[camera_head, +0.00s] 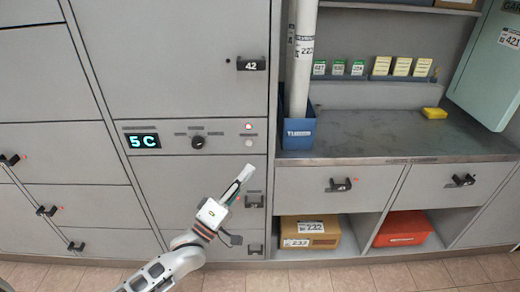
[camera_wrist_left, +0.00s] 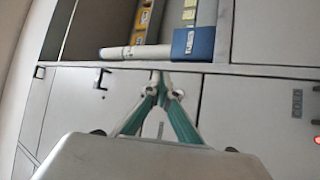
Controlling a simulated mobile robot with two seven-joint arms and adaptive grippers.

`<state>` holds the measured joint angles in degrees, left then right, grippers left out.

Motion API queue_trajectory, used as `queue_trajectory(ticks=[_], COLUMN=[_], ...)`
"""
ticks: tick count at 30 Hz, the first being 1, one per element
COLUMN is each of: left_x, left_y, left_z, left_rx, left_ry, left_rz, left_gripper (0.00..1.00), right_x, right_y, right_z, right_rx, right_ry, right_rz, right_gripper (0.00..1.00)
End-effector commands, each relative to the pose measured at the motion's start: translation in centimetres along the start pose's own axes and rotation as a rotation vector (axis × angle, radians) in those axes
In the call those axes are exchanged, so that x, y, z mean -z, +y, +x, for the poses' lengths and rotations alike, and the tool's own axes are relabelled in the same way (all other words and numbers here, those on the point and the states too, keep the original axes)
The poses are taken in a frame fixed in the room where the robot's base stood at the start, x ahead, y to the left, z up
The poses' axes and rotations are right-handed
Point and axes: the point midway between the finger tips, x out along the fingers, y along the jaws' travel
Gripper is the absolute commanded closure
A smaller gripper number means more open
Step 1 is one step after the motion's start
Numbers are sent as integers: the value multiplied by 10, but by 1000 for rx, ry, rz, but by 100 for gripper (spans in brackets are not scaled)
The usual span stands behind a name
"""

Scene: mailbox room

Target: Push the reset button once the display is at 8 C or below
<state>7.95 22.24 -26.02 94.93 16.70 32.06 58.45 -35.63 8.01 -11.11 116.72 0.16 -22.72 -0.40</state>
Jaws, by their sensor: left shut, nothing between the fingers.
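The display (camera_head: 143,141) on the grey cabinet panel reads 5 C in bright cyan. A dark knob (camera_head: 198,142) sits to its right. Farther right is a small round pale button with a red glow (camera_head: 249,127); its label is too small to read, so I cannot confirm that it is the reset button. My left gripper (camera_head: 247,170) is shut and empty, with its tips pointing up and right, just below the panel strip in the head view. A gap shows between the tips and the button. The fingers also show in the left wrist view (camera_wrist_left: 160,78), tips together. My right gripper is out of view.
A blue holder (camera_head: 298,131) with a white tube (camera_head: 302,60) stands on the counter (camera_head: 385,133) to the right. A yellow block (camera_head: 434,113) lies farther along. Drawer handles (camera_head: 341,185) stick out below. Cardboard (camera_head: 309,233) and orange (camera_head: 403,229) boxes fill the lower shelves.

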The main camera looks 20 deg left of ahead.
Motion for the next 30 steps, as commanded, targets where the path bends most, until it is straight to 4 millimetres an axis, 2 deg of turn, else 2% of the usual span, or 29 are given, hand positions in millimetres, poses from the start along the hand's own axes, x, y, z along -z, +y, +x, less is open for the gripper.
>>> queue_trajectory(ticks=[10,15,25,30], left_x=[2,4,23,34], left_y=[1,-3,-27,-37], left_z=[2,5,31,46], left_rx=[-6,-5,-2,-2], left_ry=[3,3,2,2], left_rz=[-10,-9,-8,-8], left_gripper=[100,100,100,100], right_x=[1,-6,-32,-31], right_y=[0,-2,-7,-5], right_z=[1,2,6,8], right_rx=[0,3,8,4], right_ry=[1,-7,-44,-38], right_rz=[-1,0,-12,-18], right_gripper=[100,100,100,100])
